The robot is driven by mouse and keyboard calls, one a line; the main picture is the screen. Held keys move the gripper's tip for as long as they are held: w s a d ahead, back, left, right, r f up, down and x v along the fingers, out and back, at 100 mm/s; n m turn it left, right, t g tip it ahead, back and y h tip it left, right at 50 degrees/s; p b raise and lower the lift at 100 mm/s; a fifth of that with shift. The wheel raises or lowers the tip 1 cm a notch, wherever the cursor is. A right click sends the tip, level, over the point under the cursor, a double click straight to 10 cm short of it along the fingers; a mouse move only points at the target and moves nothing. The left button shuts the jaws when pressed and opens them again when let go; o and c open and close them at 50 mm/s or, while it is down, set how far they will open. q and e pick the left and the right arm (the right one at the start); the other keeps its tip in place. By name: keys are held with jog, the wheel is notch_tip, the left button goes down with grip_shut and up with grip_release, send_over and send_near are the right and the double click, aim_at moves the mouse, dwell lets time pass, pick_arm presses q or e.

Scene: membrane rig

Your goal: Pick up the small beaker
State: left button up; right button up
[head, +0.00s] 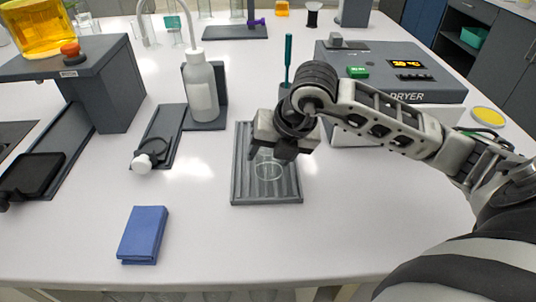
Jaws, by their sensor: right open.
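My right gripper (270,156) points down over a grey ribbed tray (238,190) in the middle of the bench. It is open, and I see nothing held between its fingers. A clear round glass outline (268,171) shows on the tray just below the fingers; I cannot tell whether it is a beaker or a dish. A small beaker with yellow liquid (282,9) stands at the far back edge. A large beaker of yellow liquid (42,27) stands on a grey stand at the upper left. My left gripper is not in view.
A white wash bottle (202,88) stands left of the tray. A blue block (143,235) lies at the front left. A grey dryer box (385,70) is behind my right arm, with a yellow disc (488,116) to its right.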

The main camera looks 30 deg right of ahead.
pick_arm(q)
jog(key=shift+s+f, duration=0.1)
pick_arm(e)
jog(key=c, duration=0.8)
jog(key=shift+c, duration=0.2)
jog(key=shift+r, duration=0.55)
pick_arm(q)
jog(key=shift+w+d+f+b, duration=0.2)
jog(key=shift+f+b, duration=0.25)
jog(key=shift+b, duration=0.9)
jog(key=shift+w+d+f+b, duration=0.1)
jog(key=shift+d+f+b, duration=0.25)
jog(key=shift+b, duration=1)
pick_arm(e)
jog(key=s+a+r, duration=0.9)
jog(key=s+r, duration=0.2)
jog(key=r, duration=0.1)
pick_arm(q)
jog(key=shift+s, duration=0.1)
pick_arm(e)
jog(key=shift+w, duration=0.1)
